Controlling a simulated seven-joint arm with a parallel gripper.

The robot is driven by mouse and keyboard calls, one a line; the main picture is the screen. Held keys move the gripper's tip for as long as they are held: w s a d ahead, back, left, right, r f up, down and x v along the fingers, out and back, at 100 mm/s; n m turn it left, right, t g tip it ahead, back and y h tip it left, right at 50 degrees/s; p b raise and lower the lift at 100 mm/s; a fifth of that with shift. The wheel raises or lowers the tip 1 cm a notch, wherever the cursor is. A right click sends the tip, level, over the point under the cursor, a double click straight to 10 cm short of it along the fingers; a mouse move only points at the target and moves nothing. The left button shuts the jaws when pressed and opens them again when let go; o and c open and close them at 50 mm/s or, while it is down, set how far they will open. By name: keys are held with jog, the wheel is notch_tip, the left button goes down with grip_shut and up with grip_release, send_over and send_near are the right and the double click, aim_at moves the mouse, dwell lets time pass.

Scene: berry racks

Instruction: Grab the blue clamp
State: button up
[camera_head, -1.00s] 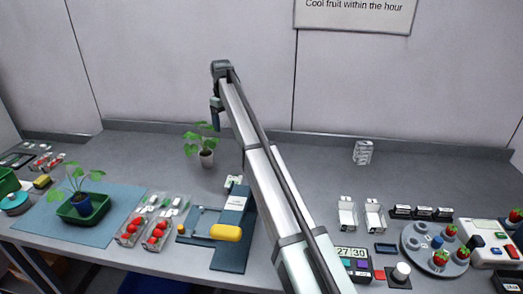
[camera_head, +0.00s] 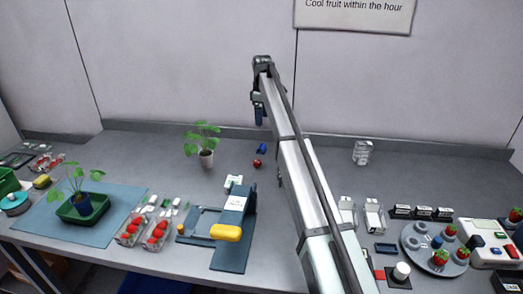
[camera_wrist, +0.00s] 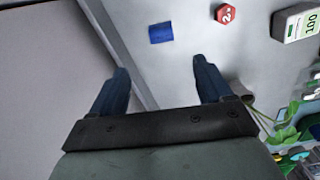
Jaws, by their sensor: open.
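A small blue object (camera_head: 262,149), likely the blue clamp, lies at the back of the grey table near the wall. It also shows as a flat blue patch in the wrist view (camera_wrist: 162,32), beyond and between my fingertips; its fine shape cannot be told. My gripper (camera_head: 260,118) hangs above the back of the table, fingers down, over the blue object in the head view. In the wrist view my gripper (camera_wrist: 160,72) has its two dark blue fingers wide apart with nothing between them, and it is apart from the blue object.
A small red piece (camera_head: 257,163) lies in front of the blue object; it shows as a numbered red piece in the wrist view (camera_wrist: 226,13). A potted plant (camera_head: 206,158) stands to the left. A blue press (camera_head: 235,230) stands nearer.

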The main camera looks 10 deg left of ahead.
aim_at(261, 146)
notch_tip(261, 146, down, 14)
jog(key=shift+s+a+r, duration=0.1)
jog(key=shift+a, duration=0.05)
jog(key=c, duration=1.1)
dwell(0.4)
jog(key=shift+r, duration=0.1)
